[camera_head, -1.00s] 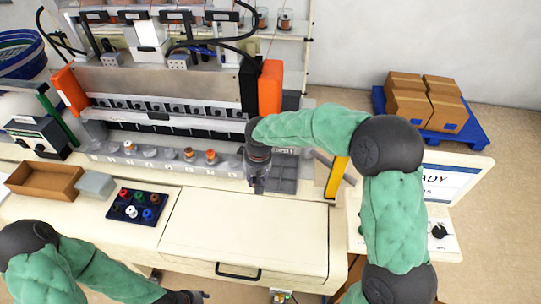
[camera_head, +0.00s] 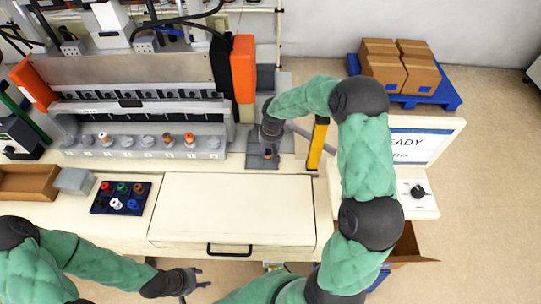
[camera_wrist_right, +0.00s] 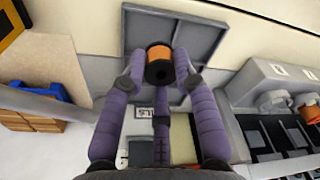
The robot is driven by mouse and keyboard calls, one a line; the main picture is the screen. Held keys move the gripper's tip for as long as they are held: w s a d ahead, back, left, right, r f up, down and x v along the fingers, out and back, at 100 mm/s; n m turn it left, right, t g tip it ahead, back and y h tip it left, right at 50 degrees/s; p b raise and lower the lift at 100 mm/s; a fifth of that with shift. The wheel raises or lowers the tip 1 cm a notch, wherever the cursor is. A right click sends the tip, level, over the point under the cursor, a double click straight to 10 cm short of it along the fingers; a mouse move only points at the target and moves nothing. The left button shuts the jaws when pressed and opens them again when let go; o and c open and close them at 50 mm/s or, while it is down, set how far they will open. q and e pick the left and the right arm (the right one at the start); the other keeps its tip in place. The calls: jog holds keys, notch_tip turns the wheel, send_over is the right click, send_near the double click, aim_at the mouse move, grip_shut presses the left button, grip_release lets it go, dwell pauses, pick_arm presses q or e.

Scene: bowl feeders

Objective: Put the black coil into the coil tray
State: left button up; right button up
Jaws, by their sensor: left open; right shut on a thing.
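My right gripper (camera_head: 267,149) is shut on the black coil (camera_wrist_right: 158,75), which shows a black end and an orange winding in the right wrist view. The gripper's purple-grey fingers (camera_wrist_right: 160,68) sit on either side of it. It is over the grey compartmented tray (camera_wrist_right: 204,38), right of the machine's coil row; the same tray shows in the head view (camera_head: 258,164). I cannot tell whether the coil touches the tray floor. My left gripper (camera_head: 196,279) is open and empty, low in front of the table.
A dark blue tray (camera_head: 97,208) holds several coloured spools. A grey block (camera_head: 74,181) and a brown box (camera_head: 28,182) stand left of it. Several spools sit in the machine's row (camera_head: 146,148). A yellow post (camera_head: 317,143) and screen (camera_head: 415,146) stand on the right.

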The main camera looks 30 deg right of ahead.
jog(key=shift+d+f, duration=0.3)
jog(key=shift+f, duration=0.05)
jog(key=shift+d+f, duration=0.15)
jog(key=shift+f, duration=0.8)
jog(key=shift+d+f, duration=0.15)
jog(key=shift+f, duration=0.75)
jog(key=shift+f, duration=0.1)
jog(key=o, duration=1)
jog(key=shift+c, duration=0.2)
notch_tip(320, 180, up, 12)
jog(key=s, duration=0.1)
jog(key=shift+s+d, duration=0.2)
jog(key=shift+s, duration=0.05)
